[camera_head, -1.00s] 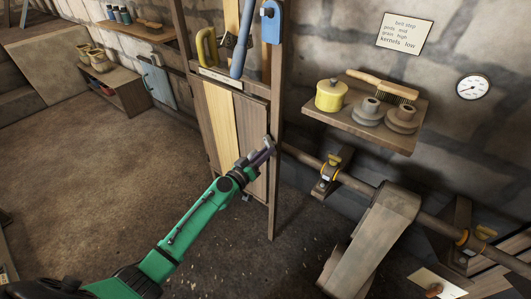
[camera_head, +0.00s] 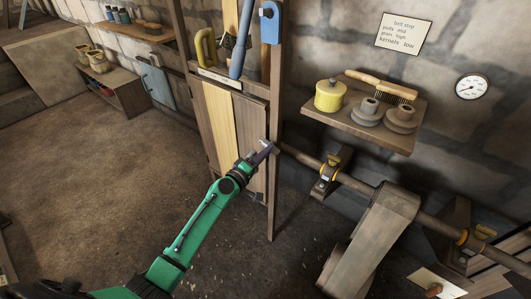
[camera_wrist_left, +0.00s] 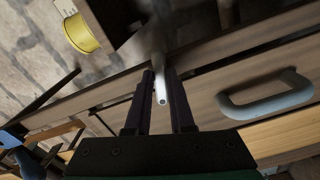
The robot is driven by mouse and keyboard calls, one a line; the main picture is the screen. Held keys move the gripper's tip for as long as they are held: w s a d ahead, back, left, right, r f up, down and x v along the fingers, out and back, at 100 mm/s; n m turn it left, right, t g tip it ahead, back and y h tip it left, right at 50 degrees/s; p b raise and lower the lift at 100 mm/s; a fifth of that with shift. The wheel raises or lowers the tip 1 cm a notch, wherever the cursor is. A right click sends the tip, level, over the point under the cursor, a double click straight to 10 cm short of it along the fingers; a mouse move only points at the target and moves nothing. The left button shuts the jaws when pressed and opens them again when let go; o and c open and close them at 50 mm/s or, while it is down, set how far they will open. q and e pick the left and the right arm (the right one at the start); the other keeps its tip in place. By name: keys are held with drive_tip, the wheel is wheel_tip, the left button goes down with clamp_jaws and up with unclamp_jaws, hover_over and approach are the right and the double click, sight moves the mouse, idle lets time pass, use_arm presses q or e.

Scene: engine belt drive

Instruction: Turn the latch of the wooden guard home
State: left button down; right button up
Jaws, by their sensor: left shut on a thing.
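The wooden guard (camera_head: 248,120) is a plank door with one pale yellow plank, standing in a dark timber frame. My left gripper (camera_head: 266,152) is at its right edge, beside the frame post. In the left wrist view, my left gripper (camera_wrist_left: 160,78) is shut on the pale metal latch (camera_wrist_left: 162,92), whose rounded end shows between the two dark fingers. The latch's far part blurs against the wood, so its exact angle is hard to tell. A grey handle (camera_wrist_left: 268,101) is on the guard, right of the fingers. My right gripper is out of view.
The timber post (camera_head: 275,190) stands close beside my gripper. To its right are a horizontal shaft (camera_head: 360,187) with bearings and a wooden housing (camera_head: 378,235). A wall shelf (camera_head: 400,140) holds a yellow pot (camera_head: 330,97). The floor (camera_head: 90,190) at left is open.

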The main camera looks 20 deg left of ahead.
use_arm(q)
drive_tip(key=shift+n, duration=1.5)
drive_tip(key=c, duration=0.8)
unclamp_jaws()
drive_tip(key=b+v, duration=0.2)
drive_tip(key=v, duration=1.2)
drive_tip(key=shift+s+b, duration=0.3)
drive_tip(key=shift+b, duration=0.1)
